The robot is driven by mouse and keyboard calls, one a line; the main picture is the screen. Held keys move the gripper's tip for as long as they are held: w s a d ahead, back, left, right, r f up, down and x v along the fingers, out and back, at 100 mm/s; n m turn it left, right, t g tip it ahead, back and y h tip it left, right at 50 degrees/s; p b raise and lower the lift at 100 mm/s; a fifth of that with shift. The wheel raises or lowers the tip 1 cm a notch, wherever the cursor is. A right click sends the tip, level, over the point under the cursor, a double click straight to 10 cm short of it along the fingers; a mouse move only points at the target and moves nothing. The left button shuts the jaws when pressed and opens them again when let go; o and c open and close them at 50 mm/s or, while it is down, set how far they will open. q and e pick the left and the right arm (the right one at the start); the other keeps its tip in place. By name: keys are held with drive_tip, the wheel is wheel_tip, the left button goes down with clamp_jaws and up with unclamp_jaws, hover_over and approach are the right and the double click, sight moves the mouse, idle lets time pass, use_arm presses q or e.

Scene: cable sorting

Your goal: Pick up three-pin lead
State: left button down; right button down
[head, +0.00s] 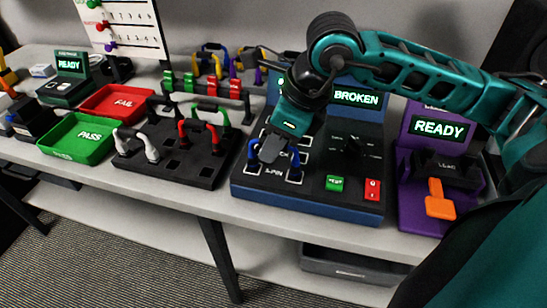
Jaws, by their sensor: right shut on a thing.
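A lead with blue plug ends (295,172) sits at the front left of the blue-based tester (310,204), by a row whose label seems to read 3-PIN. Its other blue end is at the left, and its middle is hidden by my gripper. My right gripper (270,150) reaches down from above and is shut on this blue lead. I cannot tell whether the ends are seated in the sockets. The tester's screen (356,97) reads BROKEN. My left gripper is not in view.
A black rack (178,176) with white, red and green leads stands left of the tester. A green PASS tray (78,151) and a red FAIL tray (116,100) lie further left. A purple READY station (419,213) with an orange lever stands right.

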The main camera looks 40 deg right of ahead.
drive_tip(key=shift+r, duration=0.1)
drive_tip(key=shift+r, duration=0.5)
wheel_tip(320, 180, up, 22)
drive_tip(key=p, duration=0.5)
drive_tip(key=shift+p, duration=0.3)
drive_tip(key=shift+f, duration=0.15)
